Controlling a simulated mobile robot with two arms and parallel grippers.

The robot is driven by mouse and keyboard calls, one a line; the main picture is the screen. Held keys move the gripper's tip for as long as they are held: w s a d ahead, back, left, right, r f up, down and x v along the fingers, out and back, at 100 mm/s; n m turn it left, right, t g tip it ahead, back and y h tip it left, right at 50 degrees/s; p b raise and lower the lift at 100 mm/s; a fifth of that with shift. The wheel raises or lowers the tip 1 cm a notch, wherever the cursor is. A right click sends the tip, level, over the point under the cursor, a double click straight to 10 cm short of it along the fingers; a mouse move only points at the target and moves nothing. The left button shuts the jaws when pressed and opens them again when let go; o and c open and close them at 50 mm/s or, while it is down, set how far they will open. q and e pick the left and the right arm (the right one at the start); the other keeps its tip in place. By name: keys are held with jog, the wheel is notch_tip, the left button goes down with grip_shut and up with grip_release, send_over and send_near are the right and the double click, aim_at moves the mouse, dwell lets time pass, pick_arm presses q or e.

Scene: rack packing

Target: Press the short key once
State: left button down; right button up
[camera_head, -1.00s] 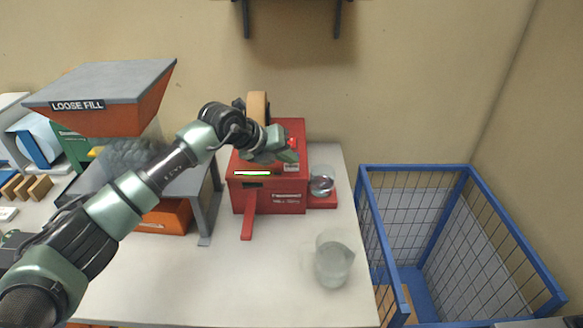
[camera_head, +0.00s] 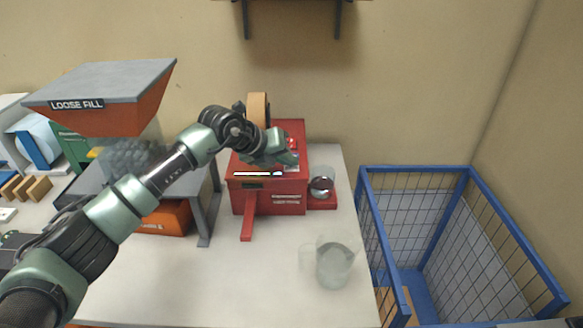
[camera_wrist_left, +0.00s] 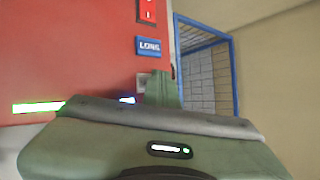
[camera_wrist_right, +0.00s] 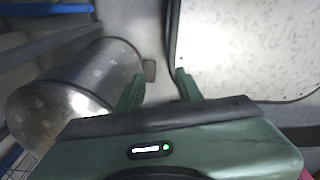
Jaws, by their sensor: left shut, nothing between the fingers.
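The red machine (camera_head: 275,203) stands on the white table with a tape roll (camera_head: 258,110) at its back. My left gripper (camera_head: 294,158) is shut and empty over the right part of its top. In the left wrist view, its fingers (camera_wrist_left: 163,85) are close to the red panel (camera_wrist_left: 70,50), below a blue LONG label (camera_wrist_left: 149,46) and a red key (camera_wrist_left: 147,12). A pale patch beside the fingertips is partly hidden. I cannot make out the short key or any contact. My right gripper (camera_wrist_right: 157,88) is open and empty, seen only in its own wrist view.
A LOOSE FILL hopper (camera_head: 105,95) stands left of the machine. A glass (camera_head: 334,266) stands at the table's front right, and another (camera_head: 321,183) is beside the machine. A blue wire cage (camera_head: 450,250) stands right of the table. A metal cylinder (camera_wrist_right: 75,90) is near my right gripper.

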aim_at(288, 169)
pick_arm(q)
jog(key=shift+r, duration=0.1)
jog(key=shift+r+p, duration=0.4)
jog(key=shift+r, duration=0.3)
jog(key=shift+r+p, duration=1.25)
jog(key=shift+r, duration=1.3)
jog(key=shift+f, duration=0.1)
